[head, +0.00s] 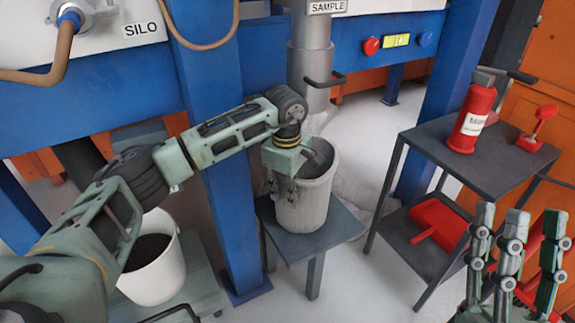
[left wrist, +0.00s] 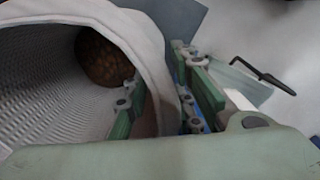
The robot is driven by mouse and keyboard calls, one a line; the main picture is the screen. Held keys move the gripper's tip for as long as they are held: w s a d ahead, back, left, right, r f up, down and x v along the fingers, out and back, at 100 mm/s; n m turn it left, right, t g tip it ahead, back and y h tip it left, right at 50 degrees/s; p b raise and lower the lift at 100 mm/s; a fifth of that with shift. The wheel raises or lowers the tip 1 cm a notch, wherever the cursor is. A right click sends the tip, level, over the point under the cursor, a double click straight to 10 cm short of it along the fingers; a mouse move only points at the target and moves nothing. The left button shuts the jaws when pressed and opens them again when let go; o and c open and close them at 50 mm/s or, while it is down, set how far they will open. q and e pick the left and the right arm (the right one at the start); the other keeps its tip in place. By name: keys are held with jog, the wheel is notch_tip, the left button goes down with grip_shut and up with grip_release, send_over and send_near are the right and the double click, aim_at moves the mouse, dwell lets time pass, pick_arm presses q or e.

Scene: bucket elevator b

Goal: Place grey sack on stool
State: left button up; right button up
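The grey sack (head: 303,205), an upright round container with an open top, appears to rest on the grey stool (head: 335,228). My left gripper (head: 300,163) is at its rim. In the left wrist view, the fingers of the left gripper (left wrist: 165,95) straddle the wall of the sack (left wrist: 45,85), one inside and others outside. I cannot tell whether they press on the wall. Something brown (left wrist: 103,58) shows deep inside the sack. My right gripper (head: 515,255) is at the lower right, fingers up and apart, empty.
A white bucket (head: 170,275) with dark contents stands at the lower left. A blue post (head: 215,130) rises beside the stool. A grey sample pipe (head: 311,70) hangs behind the sack. A dark shelf cart (head: 490,165) to the right holds a red extinguisher (head: 472,118).

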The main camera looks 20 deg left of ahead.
pick_arm(q)
notch_tip(320, 180, up, 8)
jog(key=p, duration=0.2)
jog(key=shift+s, duration=0.15)
pick_arm(e)
jog(key=w+f+g+h, duration=0.2)
jog(key=w+f+g, duration=0.4)
jog(key=f, duration=0.3)
jog(key=shift+w+a+f+h, duration=0.3)
jog(key=shift+w, duration=0.2)
